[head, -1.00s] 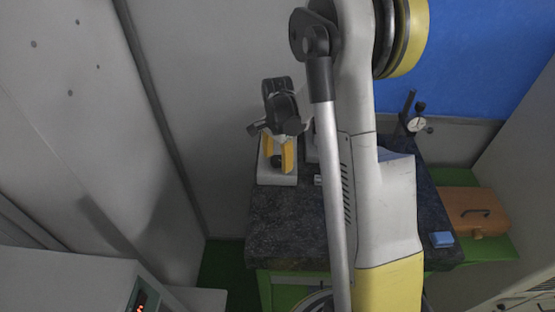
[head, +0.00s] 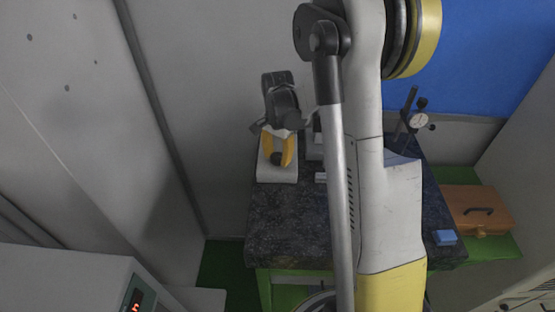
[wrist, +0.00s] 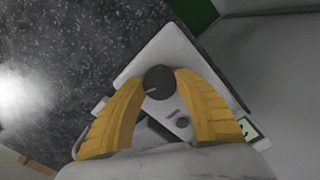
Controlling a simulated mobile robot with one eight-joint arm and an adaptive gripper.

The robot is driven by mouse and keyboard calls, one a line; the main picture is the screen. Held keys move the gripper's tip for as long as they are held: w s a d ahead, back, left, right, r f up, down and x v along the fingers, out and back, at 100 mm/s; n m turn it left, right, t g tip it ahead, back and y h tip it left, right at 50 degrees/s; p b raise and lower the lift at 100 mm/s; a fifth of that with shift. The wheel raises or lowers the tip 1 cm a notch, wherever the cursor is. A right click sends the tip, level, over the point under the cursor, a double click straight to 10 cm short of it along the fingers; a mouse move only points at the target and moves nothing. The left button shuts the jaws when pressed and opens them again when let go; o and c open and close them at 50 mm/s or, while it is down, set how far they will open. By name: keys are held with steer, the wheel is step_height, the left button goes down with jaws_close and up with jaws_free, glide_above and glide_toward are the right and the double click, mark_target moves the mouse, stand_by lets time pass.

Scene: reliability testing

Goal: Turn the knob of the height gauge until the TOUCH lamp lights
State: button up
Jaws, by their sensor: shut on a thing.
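The height gauge's pale base (head: 278,174) stands at the back left of the dark stone table in the head view. Its white body (wrist: 165,50) fills the middle of the wrist view, with a dark round knob (wrist: 159,82) near its upper part. My gripper (wrist: 161,77) is shut on the knob, with one yellow finger on either side of it. In the head view my gripper (head: 278,155) points down over the gauge. A small display (wrist: 248,129) shows partly beside my right finger. I cannot make out the TOUCH lamp or whether it is lit.
The dark table top (head: 285,225) is clear in front of the gauge. A dial indicator stand (head: 411,118) is at the back right and a blue block (head: 445,237) at the right edge. A brown case (head: 480,212) lies beyond that edge. My arm hides the table's middle.

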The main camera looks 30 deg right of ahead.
steer(key=n+b, duration=0.2)
steer(key=n, duration=0.2)
steer(key=shift+f+n+b, duration=0.15)
steer(key=shift+n+b, duration=0.15)
steer(key=shift+b, duration=0.05)
steer(key=n+b, duration=0.2)
steer(key=n, duration=0.2)
steer(key=shift+n, duration=0.3)
steer(key=n+b, duration=0.1)
steer(key=n, duration=0.3)
steer(key=shift+n, duration=0.3)
steer(key=shift+n+b, duration=0.7)
steer(key=shift+n, duration=1)
steer(key=o, duration=1.2)
